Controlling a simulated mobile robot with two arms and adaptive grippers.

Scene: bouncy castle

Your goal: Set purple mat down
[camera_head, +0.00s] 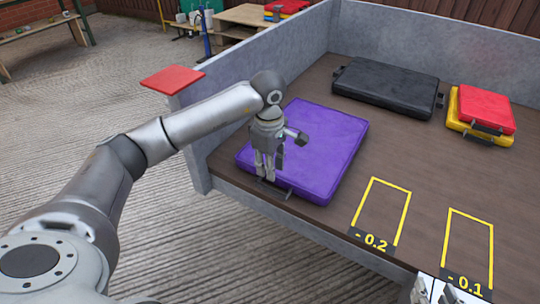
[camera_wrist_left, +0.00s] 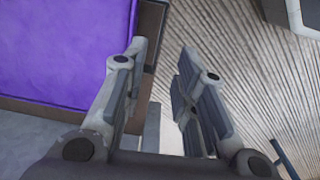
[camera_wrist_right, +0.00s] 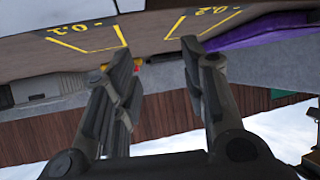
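The purple mat (camera_head: 325,140) lies flat on the brown platform floor, near its front left corner. Its dark handle (camera_head: 275,189) faces the front edge. My left gripper (camera_head: 266,178) points down at the mat's front edge, close to the handle; contact cannot be told. In the left wrist view this gripper (camera_wrist_left: 160,60) has its fingers apart with nothing held, and the purple mat (camera_wrist_left: 60,50) is at the upper left. My right gripper (camera_wrist_right: 157,52) is open and empty; only part of it shows at the bottom of the head view.
A black mat (camera_head: 388,86) lies at the back. A red mat (camera_head: 485,108) rests on a yellow mat (camera_head: 462,125) at the right. Yellow outlines marked -0.2 (camera_head: 376,242) and -0.1 (camera_head: 464,283) are empty. A grey wall (camera_head: 255,75) bounds the left side.

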